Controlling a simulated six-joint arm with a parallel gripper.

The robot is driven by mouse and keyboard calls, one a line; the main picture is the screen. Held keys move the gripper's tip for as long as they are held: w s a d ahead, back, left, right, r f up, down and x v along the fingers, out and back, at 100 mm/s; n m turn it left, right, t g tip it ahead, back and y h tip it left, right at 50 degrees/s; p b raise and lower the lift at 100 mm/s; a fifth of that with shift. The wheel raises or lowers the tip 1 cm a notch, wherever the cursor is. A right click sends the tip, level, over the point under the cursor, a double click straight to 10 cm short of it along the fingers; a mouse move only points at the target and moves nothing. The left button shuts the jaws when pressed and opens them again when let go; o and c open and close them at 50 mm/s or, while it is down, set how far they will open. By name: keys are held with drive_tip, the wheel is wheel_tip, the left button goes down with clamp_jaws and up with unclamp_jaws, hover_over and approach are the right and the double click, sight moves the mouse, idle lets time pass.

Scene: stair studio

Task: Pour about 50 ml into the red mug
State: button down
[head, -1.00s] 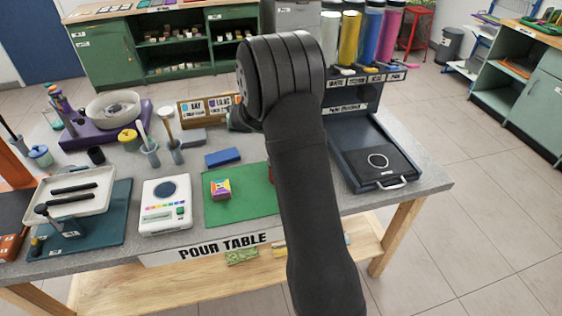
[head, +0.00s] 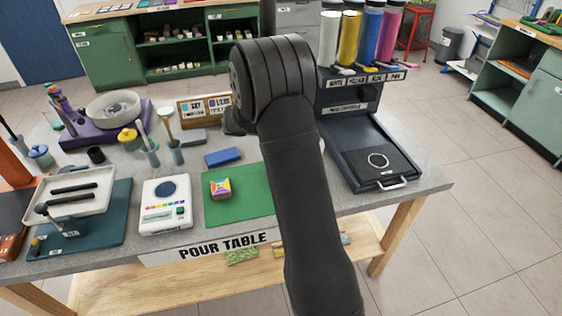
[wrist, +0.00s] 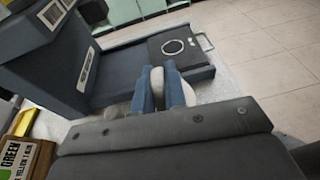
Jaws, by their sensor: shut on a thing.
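My gripper (wrist: 163,90) shows in the wrist view, with two blue fingers shut on a white rounded thing (wrist: 187,92). Only part of this thing shows, so I cannot tell what vessel it is or how far it tilts. In the head view my dark arm reaches over the table and hides the gripper and the held thing. I cannot make out the red mug in either current view. Any stream or liquid level is also out of sight.
A dark dispenser tray with a white ring (head: 378,161) stands at the right, below several coloured tubes (head: 350,36). A green mat (head: 245,205) holds a multicoloured cube (head: 220,188). A white scale (head: 166,205), blue block (head: 222,157) and tray (head: 72,190) lie to the left.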

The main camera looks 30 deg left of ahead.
drive_tip(key=shift+s+a+r+h, duration=0.2)
drive_tip(key=shift+s+a+h, duration=0.1)
drive_tip(key=shift+a, duration=0.05)
idle(0.5)
drive_tip(key=w+d, duration=0.1)
drive_tip(key=d+f+g+y, duration=0.1)
drive_tip(key=w+d+y, duration=0.1)
drive_tip(key=shift+w+f+g, duration=0.3)
drive_tip(key=shift+g, duration=0.1)
drive_tip(key=shift+f+y, duration=0.3)
drive_tip(key=shift+w+d+f+g+y, duration=0.25)
drive_tip(key=shift+d+f+g+y, duration=0.15)
drive_tip(key=shift+g+y, duration=0.2)
drive_tip(key=shift+w+d+f+g+y, duration=0.15)
drive_tip(key=shift+f+g+y, duration=0.2)
drive_tip(key=shift+f+y, duration=0.1)
drive_tip(key=shift+w+d+f+g+y, duration=0.1)
drive_tip(key=shift+w+f+g+y, duration=0.05)
drive_tip(key=shift+f+g+y, duration=0.25)
idle(0.4)
drive_tip(key=shift+w+d+f+g+y, duration=0.8)
drive_tip(key=shift+d+f+g+y, duration=0.1)
drive_tip(key=shift+f+y, duration=0.25)
drive_tip(key=shift+w+d+f+g+y, duration=0.75)
drive_tip(key=shift+d+f+g+y, duration=0.2)
drive_tip(key=shift+f, duration=0.25)
drive_tip(key=shift+w+d+f+g+y, duration=0.8)
drive_tip(key=shift+d+f+g+y, duration=0.1)
drive_tip(key=shift+f+y, duration=0.25)
